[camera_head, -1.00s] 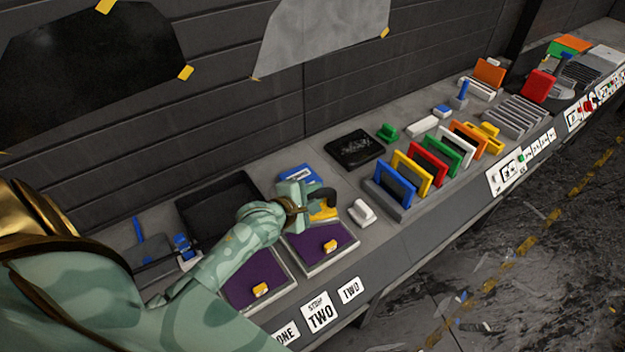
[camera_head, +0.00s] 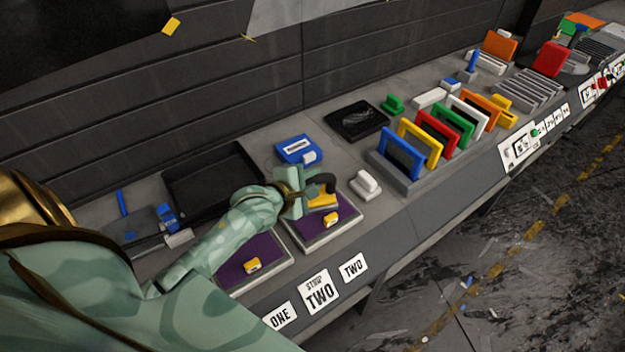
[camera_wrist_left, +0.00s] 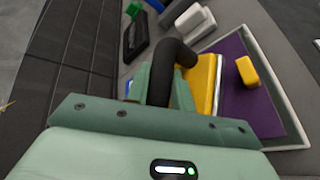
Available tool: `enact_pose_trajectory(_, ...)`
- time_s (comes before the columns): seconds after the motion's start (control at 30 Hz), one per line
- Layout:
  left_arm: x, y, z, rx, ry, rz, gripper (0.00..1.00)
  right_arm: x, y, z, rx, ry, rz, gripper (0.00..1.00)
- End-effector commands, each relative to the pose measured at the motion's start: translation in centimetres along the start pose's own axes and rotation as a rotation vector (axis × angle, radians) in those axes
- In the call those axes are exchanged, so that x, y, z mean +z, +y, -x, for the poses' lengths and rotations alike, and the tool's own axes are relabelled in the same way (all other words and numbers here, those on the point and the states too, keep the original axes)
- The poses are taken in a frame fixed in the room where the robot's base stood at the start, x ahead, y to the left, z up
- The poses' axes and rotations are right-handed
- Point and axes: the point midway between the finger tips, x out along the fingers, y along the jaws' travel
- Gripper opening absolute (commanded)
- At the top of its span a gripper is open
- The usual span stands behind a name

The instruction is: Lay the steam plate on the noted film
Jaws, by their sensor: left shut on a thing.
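The steam plate appears to be the yellow plate (camera_head: 323,196) with a black curved handle. My left gripper (camera_head: 312,183) is shut on that handle. In the left wrist view the handle (camera_wrist_left: 175,58) runs between the gripper fingers (camera_wrist_left: 160,88), with the yellow plate (camera_wrist_left: 204,80) behind them. The plate is at the back part of the right purple film (camera_head: 318,233), in a pale-rimmed tray; I cannot tell whether it touches. A small yellow block (camera_head: 332,219) sits on this film. A second purple film (camera_head: 232,275) with its own yellow block (camera_head: 252,266) lies to the left. My right gripper is not in view.
A dark empty tray (camera_head: 180,190) and a blue box (camera_head: 297,150) stand behind the films. A white block (camera_head: 365,185) is to the right, then a rack of coloured frames (camera_head: 400,155). Cards ONE and TWO (camera_head: 320,291) are on the bench front.

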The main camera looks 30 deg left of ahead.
Motion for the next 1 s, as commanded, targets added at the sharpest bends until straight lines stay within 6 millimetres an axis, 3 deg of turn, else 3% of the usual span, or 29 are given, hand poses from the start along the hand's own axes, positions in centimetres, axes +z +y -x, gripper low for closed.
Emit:
enact_pose_trajectory(0.73,-0.2,-0.47,-0.28,0.003,-0.002,0.001,0.0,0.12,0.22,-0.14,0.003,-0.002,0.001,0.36)
enact_pose_trajectory(0.77,-0.19,-0.45,-0.27,0.003,-0.002,0.001,0.29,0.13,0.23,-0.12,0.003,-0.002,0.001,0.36)
enact_pose_trajectory(0.83,-0.2,-0.44,-0.26,0.003,-0.002,0.001,0.48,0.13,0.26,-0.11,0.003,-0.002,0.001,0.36)
enact_pose_trajectory(1.0,-0.22,-0.49,-0.26,0.001,-0.001,0.001,0.49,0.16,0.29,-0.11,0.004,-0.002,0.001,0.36)
